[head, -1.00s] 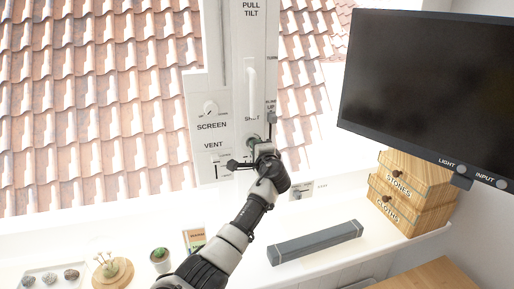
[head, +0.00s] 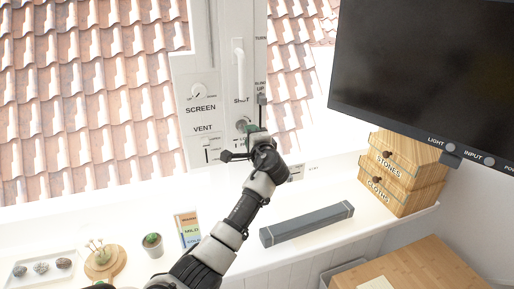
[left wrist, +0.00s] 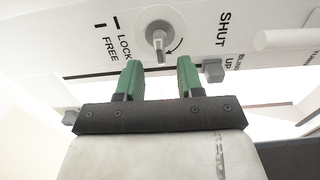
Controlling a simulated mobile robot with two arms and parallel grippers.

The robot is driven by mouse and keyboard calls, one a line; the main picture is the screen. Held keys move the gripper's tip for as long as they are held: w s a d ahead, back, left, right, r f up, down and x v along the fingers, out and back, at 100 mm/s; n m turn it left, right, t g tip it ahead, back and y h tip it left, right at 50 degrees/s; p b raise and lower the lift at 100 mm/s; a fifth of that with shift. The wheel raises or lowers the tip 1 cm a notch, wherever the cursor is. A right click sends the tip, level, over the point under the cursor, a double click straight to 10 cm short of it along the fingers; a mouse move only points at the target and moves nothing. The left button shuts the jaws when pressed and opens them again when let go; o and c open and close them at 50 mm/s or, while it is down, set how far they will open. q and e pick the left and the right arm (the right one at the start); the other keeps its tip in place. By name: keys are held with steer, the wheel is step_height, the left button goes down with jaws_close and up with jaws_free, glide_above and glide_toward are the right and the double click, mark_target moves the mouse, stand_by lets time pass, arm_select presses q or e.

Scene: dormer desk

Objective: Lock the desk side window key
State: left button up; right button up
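The window key (left wrist: 158,42) is a grey tab on a round silver lock on the white window frame, with a curved arrow beside it. In the left wrist view, the LOCK and FREE labels (left wrist: 116,42) are left of it and its tab points down the picture, between the fingertips' directions. In the head view the lock (head: 242,123) is small, below the SHUT label, and partly hidden by my gripper. My left gripper (left wrist: 160,66) has two green fingers spread apart, empty, just short of the key; it also shows in the head view (head: 252,134). My right gripper is not in view.
A white handle (head: 239,70) stands above the lock. A SCREEN dial (head: 199,92) and a VENT slider (head: 207,152) are to the left. A dark monitor (head: 420,70) hangs at the right. A grey bar (head: 307,225) and a cactus (head: 152,240) are on the sill.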

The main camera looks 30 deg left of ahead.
arm_select(q)
steer(key=b+v, duration=0.1)
steer(key=v, duration=0.5)
steer(key=shift+s+d, duration=0.25)
steer(key=shift+f, duration=0.1)
